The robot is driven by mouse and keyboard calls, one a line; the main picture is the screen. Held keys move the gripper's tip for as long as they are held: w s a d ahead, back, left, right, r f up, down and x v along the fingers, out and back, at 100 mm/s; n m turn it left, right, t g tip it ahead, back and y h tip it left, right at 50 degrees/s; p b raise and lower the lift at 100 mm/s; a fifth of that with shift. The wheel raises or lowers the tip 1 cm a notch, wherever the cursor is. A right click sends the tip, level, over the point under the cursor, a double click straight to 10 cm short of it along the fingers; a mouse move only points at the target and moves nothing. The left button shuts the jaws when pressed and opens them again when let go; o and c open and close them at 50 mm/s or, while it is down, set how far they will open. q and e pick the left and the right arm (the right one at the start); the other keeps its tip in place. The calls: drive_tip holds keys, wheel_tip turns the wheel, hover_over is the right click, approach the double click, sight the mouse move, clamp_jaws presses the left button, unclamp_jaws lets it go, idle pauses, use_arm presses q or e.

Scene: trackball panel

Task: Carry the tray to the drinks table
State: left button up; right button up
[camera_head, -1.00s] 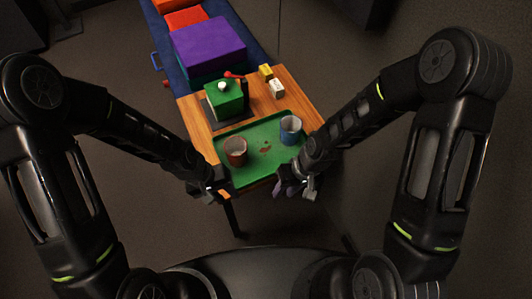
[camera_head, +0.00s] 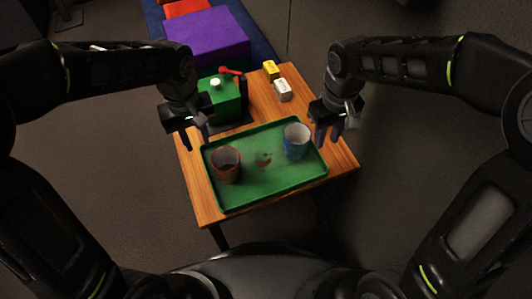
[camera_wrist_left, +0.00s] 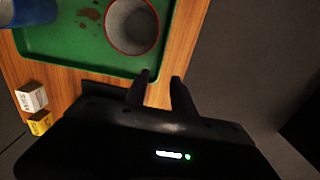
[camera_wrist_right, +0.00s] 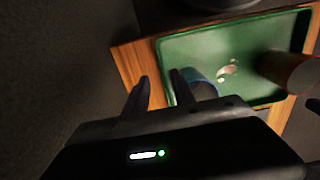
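The green tray (camera_head: 250,195) lies flat on a wooden table (camera_head: 195,185), near its front edge. On the tray stand a reddish-brown cup (camera_head: 227,172) and a blue cup (camera_head: 297,150), both upright, with a brown stain between them. My left gripper (camera_head: 188,128) is open and empty off the tray's left side; its wrist view shows the tray (camera_wrist_left: 62,45) and brown cup (camera_wrist_left: 132,25) beyond its fingers. My right gripper (camera_head: 328,135) is open and empty by the tray's right end; its wrist view shows the tray (camera_wrist_right: 185,42). I cannot tell which table is the drinks table.
Behind the tray is a green box (camera_head: 220,100) with a white knob and a red-tipped lever. A yellow box (camera_head: 271,69) and a white box (camera_head: 282,91) stand at the table's back right. A purple block (camera_head: 207,38) lies beyond the table. Dark floor lies around.

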sight(203, 158)
use_arm(q)
drive_tip(key=shift+s, duration=0.1)
use_arm(e)
drive_tip(key=shift+s, duration=0.1)
use_arm(q)
drive_tip(key=shift+f, duration=0.15)
use_arm(e)
drive_tip(key=shift+f, duration=0.15)
